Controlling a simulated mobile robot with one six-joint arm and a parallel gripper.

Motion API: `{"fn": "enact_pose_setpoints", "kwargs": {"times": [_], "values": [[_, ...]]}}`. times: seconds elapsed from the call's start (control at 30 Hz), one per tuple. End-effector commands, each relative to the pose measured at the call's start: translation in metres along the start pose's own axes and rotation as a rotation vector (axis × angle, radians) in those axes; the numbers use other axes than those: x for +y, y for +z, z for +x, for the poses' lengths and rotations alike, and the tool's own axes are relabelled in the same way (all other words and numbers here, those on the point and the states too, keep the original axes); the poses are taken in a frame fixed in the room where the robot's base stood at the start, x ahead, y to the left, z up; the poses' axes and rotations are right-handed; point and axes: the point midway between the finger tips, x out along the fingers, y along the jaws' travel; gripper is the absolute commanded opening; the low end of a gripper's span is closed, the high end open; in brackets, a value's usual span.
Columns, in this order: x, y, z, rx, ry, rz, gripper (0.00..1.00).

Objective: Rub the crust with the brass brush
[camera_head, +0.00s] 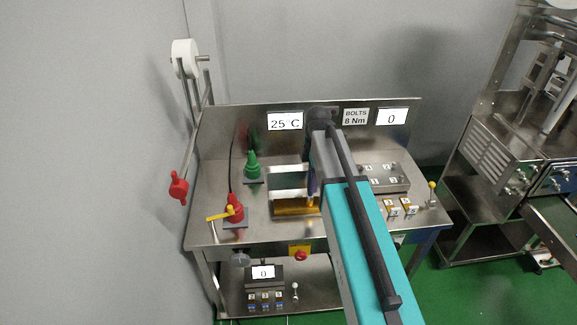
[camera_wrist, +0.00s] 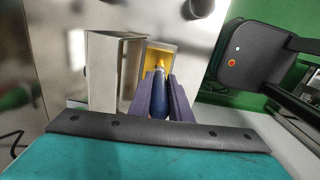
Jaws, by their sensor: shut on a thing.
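In the wrist view, my gripper (camera_wrist: 160,98) has its two purple fingers closed around the dark blue handle of the brush (camera_wrist: 158,102). The brush points away from me, and its yellow tip is at a yellow, recessed metal part (camera_wrist: 157,56). I cannot tell whether the tip touches that part. A pale, box-shaped metal piece (camera_wrist: 103,75) stands just left of it. In the head view, a brass-coloured bar (camera_head: 293,209) lies on the bench beside my arm, which hides most of the gripper and brush. I cannot make out the crust in either view.
The steel bench (camera_head: 215,185) holds a green fitting (camera_head: 253,166) and a red valve with a yellow lever (camera_head: 234,208) at left. A numbered block (camera_head: 386,178) and a yellow-knobbed lever (camera_head: 432,189) stand at right. A back panel (camera_head: 235,125) rises behind.

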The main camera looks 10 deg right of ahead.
Motion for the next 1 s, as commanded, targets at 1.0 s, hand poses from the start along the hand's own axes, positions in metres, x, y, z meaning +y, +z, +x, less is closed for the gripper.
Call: {"fn": "enact_pose_setpoints", "kwargs": {"times": [1.0], "values": [[0.003, -0.056, 0.0, 0.0, 0.0, -0.001, 0.0]]}}
